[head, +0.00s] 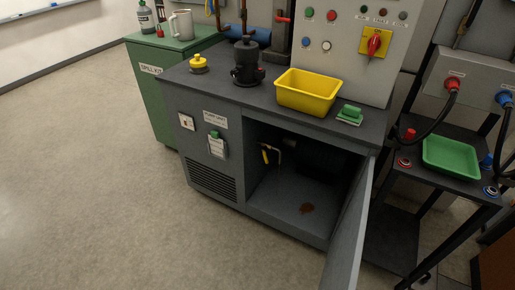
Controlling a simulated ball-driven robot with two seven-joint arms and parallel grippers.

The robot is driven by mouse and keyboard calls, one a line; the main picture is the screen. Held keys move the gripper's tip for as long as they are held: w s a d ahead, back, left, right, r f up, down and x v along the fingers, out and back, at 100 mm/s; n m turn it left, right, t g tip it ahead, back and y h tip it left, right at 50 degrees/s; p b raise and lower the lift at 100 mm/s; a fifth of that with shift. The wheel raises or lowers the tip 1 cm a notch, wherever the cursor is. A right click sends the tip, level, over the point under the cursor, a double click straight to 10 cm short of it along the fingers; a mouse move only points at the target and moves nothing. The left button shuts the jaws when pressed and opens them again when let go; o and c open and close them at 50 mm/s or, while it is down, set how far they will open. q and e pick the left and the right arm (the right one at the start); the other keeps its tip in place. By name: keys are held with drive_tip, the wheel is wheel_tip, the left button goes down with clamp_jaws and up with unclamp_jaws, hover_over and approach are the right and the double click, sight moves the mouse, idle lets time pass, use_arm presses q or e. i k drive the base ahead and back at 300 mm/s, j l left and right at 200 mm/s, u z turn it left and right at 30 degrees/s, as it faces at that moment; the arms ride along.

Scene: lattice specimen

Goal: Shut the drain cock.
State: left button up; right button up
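The pump unit cabinet (225,183) stands open at its right half. Inside, at the left, is a small tap with a yellow handle (265,156) under a pale bent pipe (275,148), which looks like the drain cock. The handle hangs roughly downward with a slight tilt; it is too small to tell whether the cock is open or shut. A brown patch (306,208) lies on the cabinet floor. The back of the cabinet is dark. Neither of my grippers is in view.
The cabinet door (350,225) swings out at the right of the opening. A cart with a green tray (450,157) stands right. The floor at left is clear.

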sight(263, 150)
drive_tip(key=i+j+z, duration=0.15)
drive_tip(key=i+j, duration=0.15)
drive_tip(key=i+j+z, duration=0.1)
drive_tip(key=i+j, duration=0.15)
drive_tip(key=i+j+z, duration=0.15)
drive_tip(key=j, duration=0.35)
drive_tip(key=i+j+z, duration=0.15)
drive_tip(key=i+j, duration=0.2)
